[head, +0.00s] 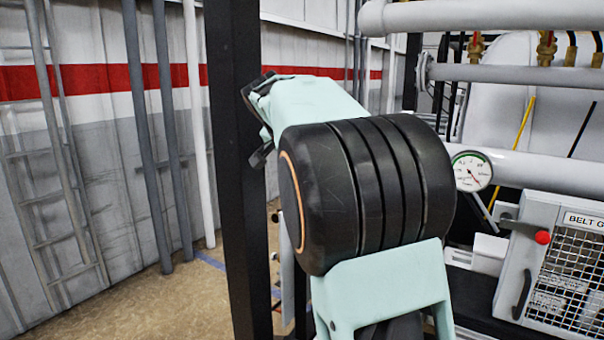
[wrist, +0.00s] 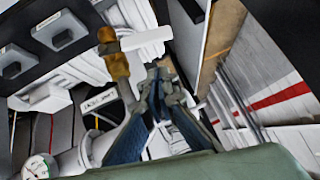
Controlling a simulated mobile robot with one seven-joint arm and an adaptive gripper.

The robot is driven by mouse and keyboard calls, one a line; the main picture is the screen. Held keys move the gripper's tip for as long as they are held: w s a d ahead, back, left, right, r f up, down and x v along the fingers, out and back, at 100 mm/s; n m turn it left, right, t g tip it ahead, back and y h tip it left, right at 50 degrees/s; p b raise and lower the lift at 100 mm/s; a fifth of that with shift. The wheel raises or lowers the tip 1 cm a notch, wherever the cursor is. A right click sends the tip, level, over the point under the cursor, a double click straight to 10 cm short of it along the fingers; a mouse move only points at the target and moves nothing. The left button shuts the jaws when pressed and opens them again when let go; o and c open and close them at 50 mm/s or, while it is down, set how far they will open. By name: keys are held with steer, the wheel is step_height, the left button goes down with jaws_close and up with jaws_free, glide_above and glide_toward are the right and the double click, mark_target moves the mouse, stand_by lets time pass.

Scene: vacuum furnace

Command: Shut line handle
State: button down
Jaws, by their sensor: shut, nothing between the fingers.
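In the wrist view, a brass-coloured valve stem (wrist: 119,70) stands just left of my gripper, with a pale bar-like handle (wrist: 147,38) crossing at its top end. This looks like the line handle, though I cannot be sure. My gripper (wrist: 161,68) is shut with nothing between its fingers. Its tips are close to the handle and stem; I cannot tell whether they touch. A white label plate (wrist: 98,100) sits left of the stem, its text unreadable.
A pressure gauge (head: 472,171) sits on the pipework right of my arm. A dark upright post (head: 240,150) stands left of my arm. Open floor (head: 170,300) shows at the lower left.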

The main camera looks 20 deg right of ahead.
steer(key=d+b+v, duration=0.1)
steer(key=v, duration=1)
steer(key=shift+r+b, duration=0.3)
steer(key=shift+r, duration=0.25)
steer(key=shift+a, duration=0.15)
